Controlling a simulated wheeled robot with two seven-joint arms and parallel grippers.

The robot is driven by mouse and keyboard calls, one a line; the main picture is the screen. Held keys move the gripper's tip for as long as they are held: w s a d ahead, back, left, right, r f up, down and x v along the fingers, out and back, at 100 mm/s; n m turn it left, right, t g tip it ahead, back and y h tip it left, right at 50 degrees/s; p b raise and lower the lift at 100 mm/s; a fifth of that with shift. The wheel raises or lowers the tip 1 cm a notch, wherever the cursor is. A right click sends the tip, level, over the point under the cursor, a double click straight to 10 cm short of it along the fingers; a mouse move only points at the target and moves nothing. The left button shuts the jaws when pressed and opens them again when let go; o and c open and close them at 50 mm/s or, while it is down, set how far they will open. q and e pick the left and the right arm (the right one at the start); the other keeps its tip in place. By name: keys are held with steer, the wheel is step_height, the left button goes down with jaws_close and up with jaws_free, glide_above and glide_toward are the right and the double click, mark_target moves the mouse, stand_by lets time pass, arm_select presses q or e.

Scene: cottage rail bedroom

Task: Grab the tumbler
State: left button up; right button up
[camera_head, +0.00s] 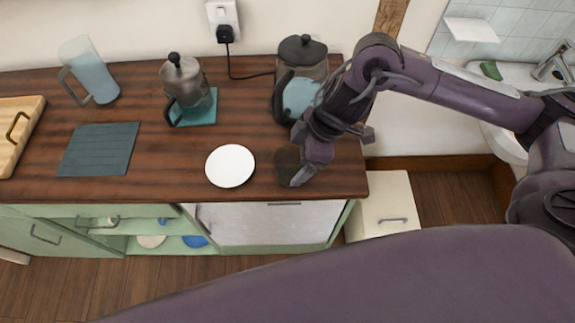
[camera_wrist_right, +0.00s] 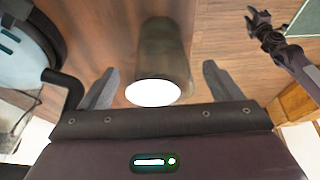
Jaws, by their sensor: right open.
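The tumbler (camera_head: 287,163) is a brownish, see-through glass near the front right of the wooden counter, partly hidden by my right gripper. In the right wrist view the tumbler (camera_wrist_right: 164,50) lies between the two spread fingers, with a gap on both sides. A bright white oval shows at its near end; I cannot tell what it is. My right gripper (camera_head: 292,167) is open around or just beside the tumbler, and its fingers also show in the wrist view (camera_wrist_right: 158,88). What appears to be my left gripper (camera_wrist_right: 259,20) is small at the upper right there; its jaw state is unclear.
A white plate (camera_head: 230,166) lies left of the tumbler. A kettle (camera_head: 302,57) stands close behind my right gripper. A moka-like pot (camera_head: 183,80) on a teal mat, a clear jug (camera_head: 89,70), a dark mat (camera_head: 99,149) and a wooden board (camera_head: 19,120) stand or lie farther left.

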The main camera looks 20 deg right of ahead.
mark_target(289, 166)
steer(key=x, duration=0.3)
steer(key=shift+a+f+p, duration=0.3)
steer(key=shift+a+f, duration=0.1)
steer(key=shift+f, duration=0.25)
steer(key=c, duration=1.2)
arm_select(q)
steer(key=shift+w+a+r, duration=0.15)
steer(key=shift+w+r, duration=0.3)
steer(key=shift+w, duration=0.15)
arm_select(e)
steer(key=shift+o, duration=0.2)
steer(key=shift+w, duration=0.1)
